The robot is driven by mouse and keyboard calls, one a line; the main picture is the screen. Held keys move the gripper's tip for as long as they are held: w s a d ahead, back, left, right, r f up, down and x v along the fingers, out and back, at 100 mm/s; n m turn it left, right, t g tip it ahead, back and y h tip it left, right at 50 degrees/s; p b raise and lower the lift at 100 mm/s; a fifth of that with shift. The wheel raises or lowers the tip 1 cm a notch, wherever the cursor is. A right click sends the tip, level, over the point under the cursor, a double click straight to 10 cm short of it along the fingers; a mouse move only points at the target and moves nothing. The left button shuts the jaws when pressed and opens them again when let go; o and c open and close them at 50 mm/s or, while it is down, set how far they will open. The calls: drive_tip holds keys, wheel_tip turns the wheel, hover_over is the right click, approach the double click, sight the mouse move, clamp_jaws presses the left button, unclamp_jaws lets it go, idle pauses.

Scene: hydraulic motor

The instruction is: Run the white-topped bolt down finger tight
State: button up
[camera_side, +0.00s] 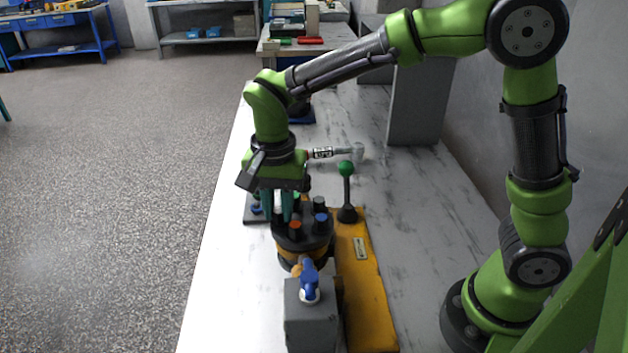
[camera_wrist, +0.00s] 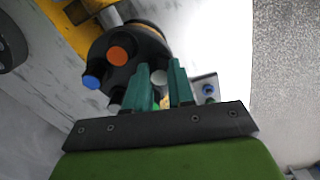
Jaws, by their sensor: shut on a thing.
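The motor (camera_side: 303,243) is a dark round body with coloured bolt tops around its upper face. The white-topped bolt (camera_wrist: 158,77) shows between my teal fingers in the wrist view, at the edge of the motor's face. My gripper (camera_side: 279,214) points down over the left edge of the motor. It also shows in the wrist view (camera_wrist: 160,70), shut on the white-topped bolt. How deep the held bolt sits cannot be seen.
The motor is mounted by a yellow base (camera_side: 366,285). A lever with a green knob (camera_side: 346,168) stands close to its right. A grey block (camera_side: 311,325) with a blue fitting is in front. A small plate (camera_wrist: 207,82) lies beside the motor. A tool (camera_side: 335,152) lies behind.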

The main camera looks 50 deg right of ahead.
sight(279, 210)
drive_tip(key=m, duration=0.3)
drive_tip(key=o, duration=0.6)
idle(0.5)
drive_tip(key=shift+r, duration=2.25)
